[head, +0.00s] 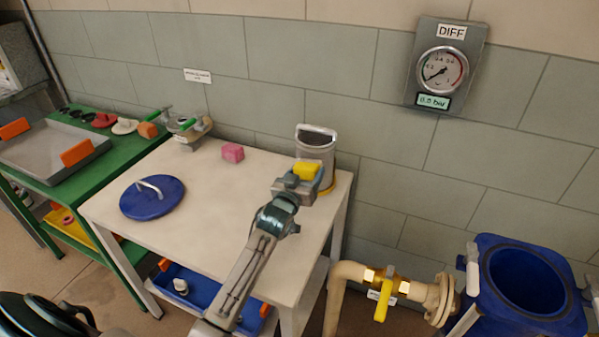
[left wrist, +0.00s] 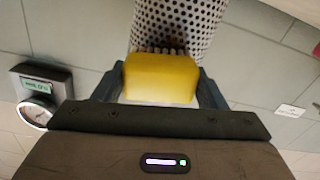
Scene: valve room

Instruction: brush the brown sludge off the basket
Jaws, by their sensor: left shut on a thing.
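The basket (head: 315,144) is a grey cylinder with a handle on top, standing at the back right corner of the white table. In the left wrist view its perforated wall (left wrist: 178,22) is just beyond my gripper. My left gripper (head: 303,182) is shut on a yellow brush (head: 306,170), in front of the basket. My right gripper is not in view.
A blue vessel (head: 528,285) and a yellow-handled valve (head: 382,300) stand right. A gauge (head: 443,68) hangs above.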

